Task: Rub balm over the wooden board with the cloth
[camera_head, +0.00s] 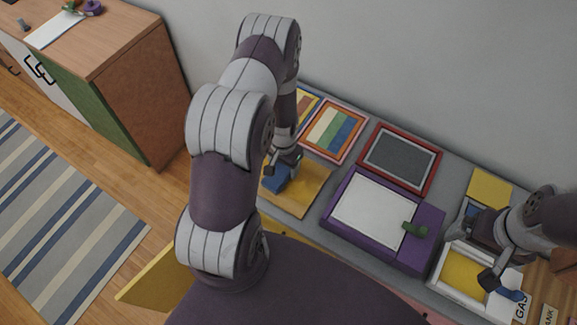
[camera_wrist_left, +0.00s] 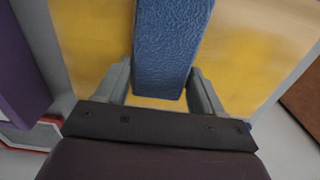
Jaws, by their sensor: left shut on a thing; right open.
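The wooden board (camera_head: 312,193) lies flat on the grey table, left of the purple box. The blue cloth (camera_head: 277,180) is a folded, thick pad over the left part of the board. My left gripper (camera_head: 284,168) is shut on the cloth; the left wrist view shows the cloth (camera_wrist_left: 172,45) between its two fingers, above the board (camera_wrist_left: 95,45). The board's surface there is unevenly yellow, with paler patches at right. Whether the cloth touches the board is hard to tell. My right gripper (camera_head: 478,248) is open and empty at the right, over a white-framed tray.
The purple box (camera_head: 340,232) with a white top and green handle stands beside the board. The white-framed tray (camera_head: 452,285) has a yellow inside. A red-framed grey panel (camera_head: 400,158) and a striped colour panel (camera_head: 334,131) lie behind. A wooden cabinet (camera_head: 125,80) stands at left.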

